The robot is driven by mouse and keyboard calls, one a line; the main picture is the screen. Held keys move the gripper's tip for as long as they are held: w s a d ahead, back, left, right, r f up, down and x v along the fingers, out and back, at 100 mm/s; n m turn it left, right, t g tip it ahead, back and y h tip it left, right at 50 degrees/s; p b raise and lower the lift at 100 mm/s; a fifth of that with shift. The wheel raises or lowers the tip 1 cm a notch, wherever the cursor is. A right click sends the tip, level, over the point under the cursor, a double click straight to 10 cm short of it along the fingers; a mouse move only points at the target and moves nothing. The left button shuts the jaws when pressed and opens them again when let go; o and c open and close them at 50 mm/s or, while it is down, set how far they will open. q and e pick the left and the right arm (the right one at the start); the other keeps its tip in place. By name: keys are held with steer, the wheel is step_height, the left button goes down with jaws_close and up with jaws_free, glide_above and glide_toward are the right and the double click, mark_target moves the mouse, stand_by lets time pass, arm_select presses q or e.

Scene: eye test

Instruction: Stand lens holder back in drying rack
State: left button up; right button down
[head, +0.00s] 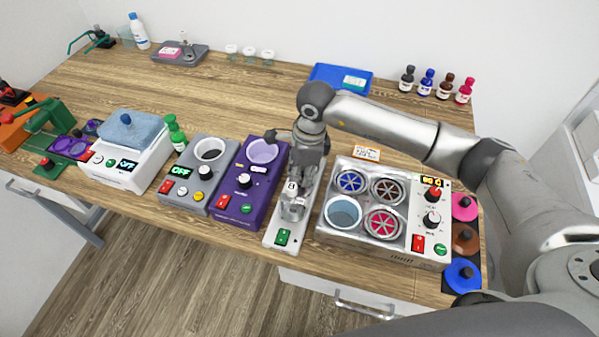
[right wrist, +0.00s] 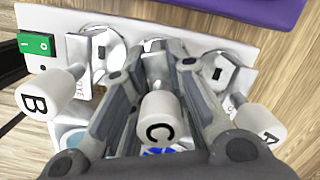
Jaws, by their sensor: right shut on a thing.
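The drying rack is a long white strip (head: 272,241) with a green switch at its front end; it also shows in the right wrist view (right wrist: 62,20). My right gripper (head: 300,180) is low over its middle. In the right wrist view the gripper (right wrist: 155,68) is shut on lens holder C (right wrist: 158,118), between its fingers. Whether C is seated in the rack or just above it, I cannot tell. Lens holder B (right wrist: 48,95) stands on the switch side, and lens holder A (right wrist: 258,122) on the other side. My left gripper is not in view.
A four-well dye tank (head: 330,228) stands close on the rack's right. A purple device (head: 238,205) is close on its left, with a grey device (head: 195,190) beyond. A blue tray (head: 325,73) and small bottles (head: 426,82) are at the back. The back-left middle of the table is clear.

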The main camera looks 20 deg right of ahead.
steer(key=shift+f+b, duration=0.3)
steer(key=shift+b, duration=0.05)
stand_by(0.7)
steer(key=c, duration=1)
jaws_free()
steer(key=shift+r, duration=0.1)
steer(key=shift+r+p, duration=1.2)
steer(key=shift+r, duration=1.75)
